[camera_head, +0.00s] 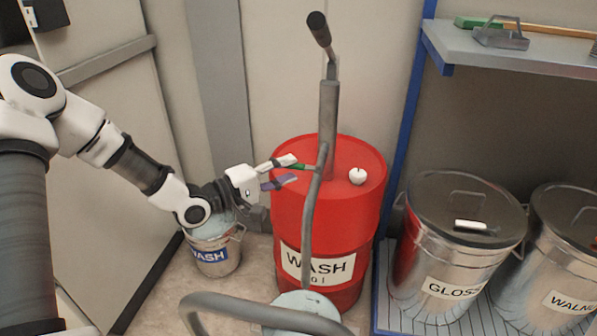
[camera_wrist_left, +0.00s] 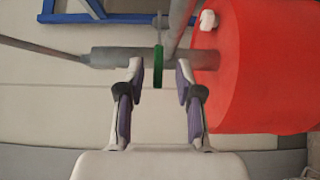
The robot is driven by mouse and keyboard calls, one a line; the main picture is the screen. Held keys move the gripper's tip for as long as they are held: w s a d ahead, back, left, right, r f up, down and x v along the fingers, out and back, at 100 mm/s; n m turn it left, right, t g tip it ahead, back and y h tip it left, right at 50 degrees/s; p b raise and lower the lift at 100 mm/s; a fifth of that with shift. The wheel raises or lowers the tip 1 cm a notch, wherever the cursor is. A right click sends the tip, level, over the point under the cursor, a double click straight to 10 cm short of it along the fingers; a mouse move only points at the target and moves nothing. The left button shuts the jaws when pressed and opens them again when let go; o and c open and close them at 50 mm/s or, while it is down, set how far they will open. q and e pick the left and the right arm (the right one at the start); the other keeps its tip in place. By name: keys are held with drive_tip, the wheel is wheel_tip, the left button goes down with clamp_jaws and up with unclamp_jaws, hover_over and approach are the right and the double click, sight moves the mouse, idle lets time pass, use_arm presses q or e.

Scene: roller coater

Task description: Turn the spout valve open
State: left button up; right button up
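The green spout valve lever (camera_head: 305,168) is on the grey pump and spout pipe at the red WASH drum (camera_head: 345,215). In the left wrist view the green lever (camera_wrist_left: 158,66) is a narrow upright shape in front of the grey pipe. My left gripper (camera_head: 284,171) reaches in from the left beside the drum. In the wrist view its fingertips (camera_wrist_left: 160,72) are apart, one on each side of the lever, with visible gaps, so it appears open. The finger tips partly hide the lever's surroundings in the head view. My right gripper is not in view.
The pump handle (camera_head: 320,30) rises above the drum, and a white knob (camera_head: 357,176) sits on its lid. The spout pipe (camera_head: 308,225) runs down the front. A WASH can (camera_head: 215,255) stands left. Lidded GLOSS (camera_head: 425,265) and WALNUT (camera_head: 550,265) bins stand right, below a shelf (camera_head: 480,50).

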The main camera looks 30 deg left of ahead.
use_arm(q)
drive_tip(key=shift+b+x, duration=0.35)
drive_tip(key=shift+x, duration=1.1)
drive_tip(key=shift+r, duration=0.1)
clamp_jaws()
